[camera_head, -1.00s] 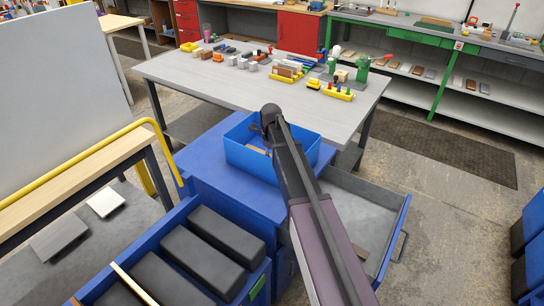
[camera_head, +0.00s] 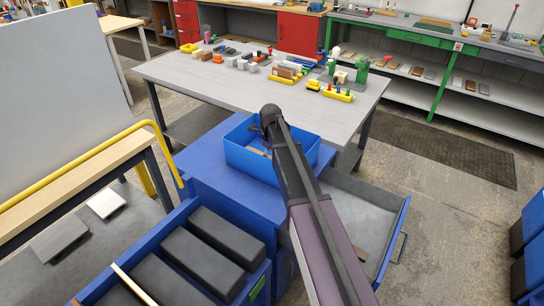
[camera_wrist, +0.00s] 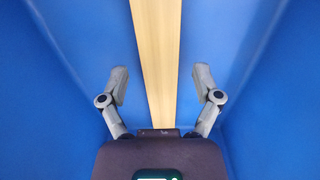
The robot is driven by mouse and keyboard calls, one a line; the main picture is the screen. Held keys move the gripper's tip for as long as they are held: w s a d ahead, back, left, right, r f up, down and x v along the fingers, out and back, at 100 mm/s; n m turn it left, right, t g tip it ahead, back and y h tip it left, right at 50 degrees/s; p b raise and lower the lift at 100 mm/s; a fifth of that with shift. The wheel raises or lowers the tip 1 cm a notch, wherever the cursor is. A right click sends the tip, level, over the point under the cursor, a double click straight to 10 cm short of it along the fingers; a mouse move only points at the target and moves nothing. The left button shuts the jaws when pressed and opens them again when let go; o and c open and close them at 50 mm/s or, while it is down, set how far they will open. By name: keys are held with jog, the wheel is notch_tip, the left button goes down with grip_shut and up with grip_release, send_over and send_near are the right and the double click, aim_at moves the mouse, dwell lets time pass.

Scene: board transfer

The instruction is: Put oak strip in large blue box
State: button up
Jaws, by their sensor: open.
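The oak strip (camera_wrist: 157,35) is a long pale wooden piece in the wrist view. It runs from the top edge down to my gripper's palm. My gripper (camera_wrist: 160,75) is open, with one finger on each side of the strip and a clear gap to both. Blue walls of the large blue box (camera_wrist: 50,90) surround it. In the head view the large blue box (camera_head: 252,164) stands on a blue cabinet, and my arm reaches into it. A small bit of brown wood shows inside; my arm hides the rest and the gripper.
A grey worktable (camera_head: 205,74) with many small parts stands behind the box. An open drawer (camera_head: 345,215) is at right. A blue tray with dark blocks (camera_head: 200,258) and a narrow pale strip (camera_head: 132,284) is at front left. A yellow rail (camera_head: 75,162) runs at left.

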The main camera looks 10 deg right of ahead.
notch_tip(320, 180, up, 11)
jog(key=p, duration=1.1)
jog(key=shift+r, duration=0.2)
jog(key=shift+s, duration=0.1)
dwell(0.4)
jog(key=s+n, duration=2.6)
jog(key=n, duration=0.1)
jog(key=shift+d, duration=0.3)
